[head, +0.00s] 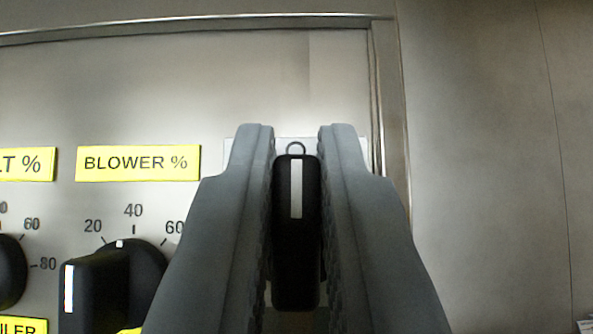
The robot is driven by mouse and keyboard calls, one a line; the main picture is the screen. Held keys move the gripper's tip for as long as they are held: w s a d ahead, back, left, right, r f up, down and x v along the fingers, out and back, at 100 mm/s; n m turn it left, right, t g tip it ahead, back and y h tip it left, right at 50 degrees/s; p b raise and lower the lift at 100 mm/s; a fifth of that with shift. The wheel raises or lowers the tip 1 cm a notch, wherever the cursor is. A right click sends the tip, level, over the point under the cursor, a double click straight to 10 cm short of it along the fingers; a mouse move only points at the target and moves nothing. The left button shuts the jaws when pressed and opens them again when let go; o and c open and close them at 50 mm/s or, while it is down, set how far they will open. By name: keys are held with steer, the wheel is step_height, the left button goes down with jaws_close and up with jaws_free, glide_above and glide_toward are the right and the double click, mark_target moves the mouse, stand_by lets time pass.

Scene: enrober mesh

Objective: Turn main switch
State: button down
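The main switch (296,240) is a black knob with a white stripe on its upper face. It stands upright, with the stripe pointing up toward a small circle mark on a pale plate. My gripper (296,140) has one finger on each side of the knob. The left finger is very close to the knob's side, and a narrow gap shows on the right. I cannot tell whether either finger touches it. The fingers hide most of the plate around the switch.
Left of my gripper, the black blower knob (115,285) sits under a yellow "BLOWER %" label (138,163). Another knob (8,272) is cut off at the left edge. The panel's metal frame edge (390,110) runs down on the right, with a bare grey wall (490,180) beyond.

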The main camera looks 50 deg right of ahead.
steer(key=shift+w+f+m+g+h, duration=0.15)
steer(key=shift+f+m+g+h, duration=0.05)
steer(key=shift+m+g+h, duration=0.35)
steer(key=m+g+h, duration=0.1)
steer(key=m+g, duration=0.1)
steer(key=m, duration=0.1)
steer(key=m+g+h, duration=0.1)
steer(key=m+g, duration=0.6)
steer(key=m, duration=0.1)
steer(key=m+g, duration=0.5)
steer(key=shift+d+f, duration=0.1)
steer(key=shift+f, duration=0.05)
steer(key=m+g+y, duration=0.1)
steer(key=m, duration=0.2)
steer(key=m+g+y, duration=0.2)
steer(key=m, duration=0.1)
steer(key=shift+m+y, duration=0.25)
steer(key=shift+m+g+y, duration=0.35)
steer(key=shift+m+y, duration=1.05)
steer(key=shift+m, duration=0.1)
steer(key=shift+s, duration=0.2)
steer(key=c, duration=1.5)
jaws_free()
steer(key=shift+w+d, duration=0.1)
steer(key=shift+d, duration=0.05)
steer(key=shift+o, duration=0.2)
